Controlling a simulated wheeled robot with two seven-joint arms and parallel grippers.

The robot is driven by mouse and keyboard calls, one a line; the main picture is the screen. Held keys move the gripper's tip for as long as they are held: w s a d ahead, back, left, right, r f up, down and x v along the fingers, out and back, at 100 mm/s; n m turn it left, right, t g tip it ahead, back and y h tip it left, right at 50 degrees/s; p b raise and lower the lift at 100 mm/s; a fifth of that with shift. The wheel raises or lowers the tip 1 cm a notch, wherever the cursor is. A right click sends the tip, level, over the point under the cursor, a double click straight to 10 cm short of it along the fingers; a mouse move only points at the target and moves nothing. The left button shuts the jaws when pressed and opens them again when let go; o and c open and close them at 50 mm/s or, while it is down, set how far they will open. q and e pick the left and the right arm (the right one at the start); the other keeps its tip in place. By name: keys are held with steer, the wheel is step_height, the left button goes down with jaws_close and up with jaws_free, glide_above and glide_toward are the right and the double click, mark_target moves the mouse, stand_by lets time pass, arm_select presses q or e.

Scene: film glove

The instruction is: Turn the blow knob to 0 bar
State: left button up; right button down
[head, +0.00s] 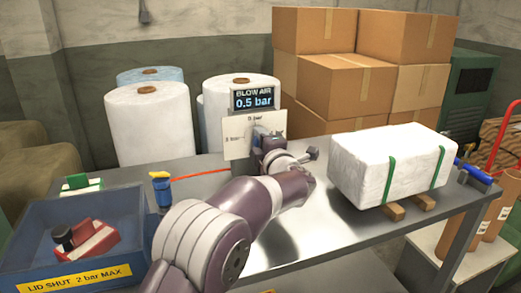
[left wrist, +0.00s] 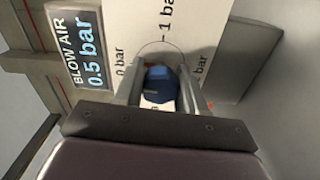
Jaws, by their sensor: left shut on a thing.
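The blow knob (left wrist: 161,92) is a small dark blue knob with a lighter blue patch, on a white dial plate (head: 238,146). The plate's marks read 0 bar, 1 bar and 2 bar in the left wrist view. The display (head: 254,98) above the plate reads BLOW AIR 0.5 bar; it also shows in the left wrist view (left wrist: 80,45). My left gripper (left wrist: 160,84) is shut on the knob, one finger on each side. In the head view my left gripper (head: 264,138) largely hides the knob. My right gripper is not in view.
A white strapped block (head: 385,160) lies on wooden blocks on the metal table, right of my arm. A blue bin (head: 90,245) labelled LID SHUT 2 bar MAX stands at the left. A small blue and yellow part (head: 161,188) is near it. Rolls and cartons stand behind.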

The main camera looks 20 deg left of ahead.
arm_select(q)
steer(key=shift+n+b, duration=0.35)
steer(key=shift+n, duration=0.15)
steer(key=o, duration=1.1)
steer(key=shift+c, duration=0.2)
steer(key=shift+s, duration=0.1)
steer(key=v, duration=1.2)
steer(key=shift+s+d, duration=0.2)
steer(key=shift+f, duration=0.1)
